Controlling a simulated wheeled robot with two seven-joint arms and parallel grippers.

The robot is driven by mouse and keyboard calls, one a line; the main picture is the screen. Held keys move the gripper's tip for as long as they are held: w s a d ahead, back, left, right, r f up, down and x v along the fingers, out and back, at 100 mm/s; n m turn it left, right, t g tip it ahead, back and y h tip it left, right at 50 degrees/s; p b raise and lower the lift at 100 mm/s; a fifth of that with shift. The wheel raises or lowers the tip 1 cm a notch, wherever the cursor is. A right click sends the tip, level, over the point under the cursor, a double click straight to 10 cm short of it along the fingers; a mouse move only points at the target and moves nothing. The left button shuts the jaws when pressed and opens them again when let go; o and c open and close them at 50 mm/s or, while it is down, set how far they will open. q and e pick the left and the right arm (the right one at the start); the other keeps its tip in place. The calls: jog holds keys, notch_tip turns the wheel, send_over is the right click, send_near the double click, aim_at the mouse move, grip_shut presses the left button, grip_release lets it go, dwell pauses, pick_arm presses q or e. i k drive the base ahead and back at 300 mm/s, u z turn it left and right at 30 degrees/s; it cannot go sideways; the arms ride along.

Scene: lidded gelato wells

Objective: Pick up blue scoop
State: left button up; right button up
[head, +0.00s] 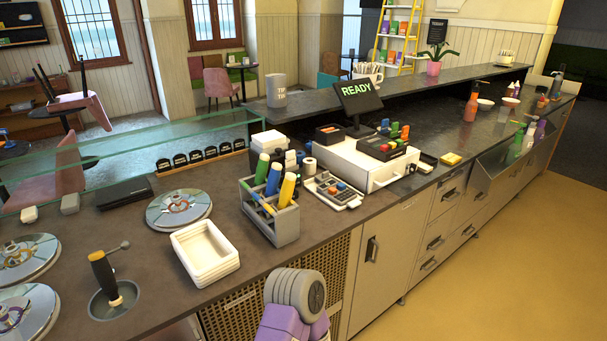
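A blue handle (274,179), which looks like the blue scoop's, stands up in a grey caddy (281,231) on the counter in the head view. It leans slightly, between a green handle (261,167) and a yellow handle (287,190). The lower part of the blue one is hidden inside the caddy, so its scoop end cannot be seen. Neither of my grippers is in view. A grey and purple part of my own body shows at the bottom middle, in front of the counter and below the caddy.
White stacked trays (206,252) stand left of the caddy. A black-handled tool (102,274) stands in a round well at the lower left. Round metal lids (178,209) lie nearby. A keypad (334,190) and a white register (360,164) are close on the right. Bare counter lies before the trays.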

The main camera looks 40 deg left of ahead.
aim_at(273, 180)
jog(key=i, duration=1.7)
jog(key=u, duration=3.5)
